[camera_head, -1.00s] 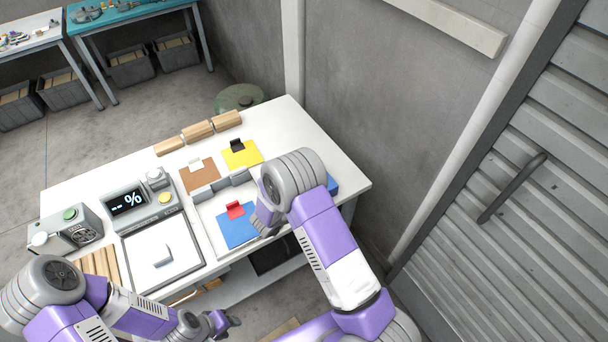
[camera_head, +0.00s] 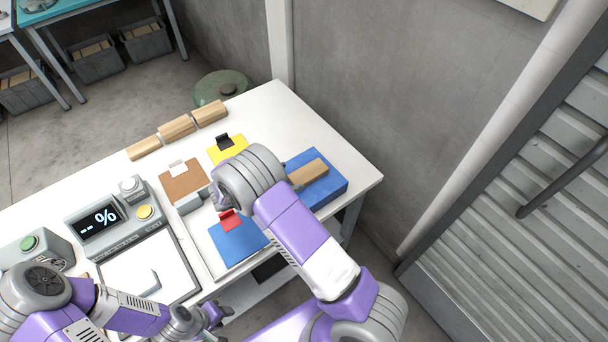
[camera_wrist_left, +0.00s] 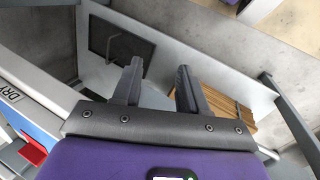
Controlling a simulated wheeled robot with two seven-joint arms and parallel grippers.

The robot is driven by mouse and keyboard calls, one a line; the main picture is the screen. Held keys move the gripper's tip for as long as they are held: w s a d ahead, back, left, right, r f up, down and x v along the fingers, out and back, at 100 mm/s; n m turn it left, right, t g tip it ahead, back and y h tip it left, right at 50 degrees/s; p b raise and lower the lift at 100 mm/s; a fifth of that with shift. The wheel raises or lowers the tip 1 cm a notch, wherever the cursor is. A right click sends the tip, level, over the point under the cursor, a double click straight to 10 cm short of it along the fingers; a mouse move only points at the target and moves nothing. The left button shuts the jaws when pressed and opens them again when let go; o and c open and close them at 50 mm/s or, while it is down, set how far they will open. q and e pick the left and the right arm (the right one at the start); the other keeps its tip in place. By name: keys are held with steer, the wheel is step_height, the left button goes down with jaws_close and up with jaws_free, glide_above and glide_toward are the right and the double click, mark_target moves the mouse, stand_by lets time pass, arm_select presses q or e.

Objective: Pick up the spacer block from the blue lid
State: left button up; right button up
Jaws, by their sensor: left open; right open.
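A tan wooden block (camera_head: 309,174), which I take as the spacer block, lies flat on the blue lid (camera_head: 330,190) of a box at the table's right end. My right forearm passes in front of the lid's left part. My right gripper (camera_head: 222,203) is to the left of the lid, above the red clip and grey blocks, partly hidden by its own wrist; nothing shows held in it. My left gripper (camera_head: 212,316) is low at the table's front edge, far from the block. In the left wrist view its fingers (camera_wrist_left: 158,88) are apart and empty.
A blue sheet (camera_head: 238,243) with a red clip (camera_head: 230,222), a brown sheet (camera_head: 182,182) and a yellow sheet (camera_head: 222,151) lie left of the lid. Several wooden pieces (camera_head: 177,127) line the back edge. A scale (camera_head: 105,222) stands at left. A wall is beyond the table.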

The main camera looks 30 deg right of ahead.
mark_target(304, 174)
steer(key=x, duration=0.7)
steer(key=shift+s+d+f+b, duration=0.1)
steer(key=shift+d+f+b, duration=0.1)
steer(key=shift+f+b, duration=0.1)
steer(key=shift+c, duration=0.4)
steer(key=shift+r, duration=0.1)
steer(key=c, duration=1)
